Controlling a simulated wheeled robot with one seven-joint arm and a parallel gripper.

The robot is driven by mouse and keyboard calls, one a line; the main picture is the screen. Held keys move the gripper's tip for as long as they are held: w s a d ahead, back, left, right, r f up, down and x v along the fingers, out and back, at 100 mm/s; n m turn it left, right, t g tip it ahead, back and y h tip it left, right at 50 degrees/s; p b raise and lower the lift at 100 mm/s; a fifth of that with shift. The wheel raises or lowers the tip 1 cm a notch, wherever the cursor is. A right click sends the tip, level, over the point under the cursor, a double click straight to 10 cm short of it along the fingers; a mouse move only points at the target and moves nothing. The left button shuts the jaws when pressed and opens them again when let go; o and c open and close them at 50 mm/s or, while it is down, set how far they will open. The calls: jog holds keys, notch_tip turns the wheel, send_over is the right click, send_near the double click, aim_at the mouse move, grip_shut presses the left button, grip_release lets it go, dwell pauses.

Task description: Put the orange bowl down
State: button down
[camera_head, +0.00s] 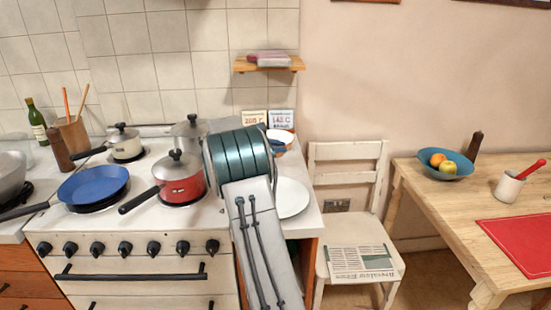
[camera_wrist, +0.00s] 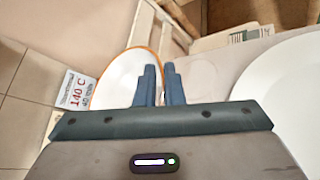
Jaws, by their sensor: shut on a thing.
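The orange bowl (camera_head: 283,136), white inside with an orange rim, is at the back right of the white counter, partly hidden by my arm. In the wrist view the bowl (camera_wrist: 118,82) is left of centre, and my gripper's two fingers (camera_wrist: 160,86) are close together with its rim between them. My gripper is shut on the bowl's rim. In the head view my arm hides the fingers. I cannot tell whether the bowl touches the counter.
A white plate (camera_head: 291,198) lies on the counter beside my arm, also at right in the wrist view (camera_wrist: 290,95). A red pot (camera_head: 180,182) stands left. Temperature cards (camera_head: 282,119) stand behind. A white chair (camera_head: 355,225) stands right of the counter.

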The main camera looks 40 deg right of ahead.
jog(key=shift+w+a+f, duration=0.25)
jog(key=shift+w+f, duration=0.05)
jog(key=shift+w, duration=0.05)
jog(key=shift+f, duration=1.85)
jog(key=shift+f, duration=0.1)
jog(key=c, duration=1.5)
grip_release()
jog(key=shift+c, duration=0.2)
